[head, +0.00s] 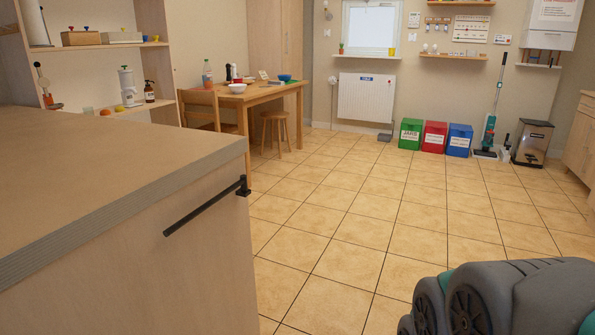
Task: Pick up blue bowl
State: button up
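A small blue bowl (284,77) sits on the wooden table (262,95) across the room, near the table's far right end. A white bowl (237,88) stands on the same table, nearer and to the left. Part of my arm shows at the bottom right of the head view. My gripper is not in view, so its state is hidden. The blue bowl is far from me.
A counter (90,170) with a black handle (207,206) fills the near left. A chair (201,108) and stool (275,130) stand at the table. Green (411,134), red (434,137) and blue bins (459,140) line the back wall. The tiled floor between is clear.

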aim_at(285, 79)
jog(key=i, duration=6.95)
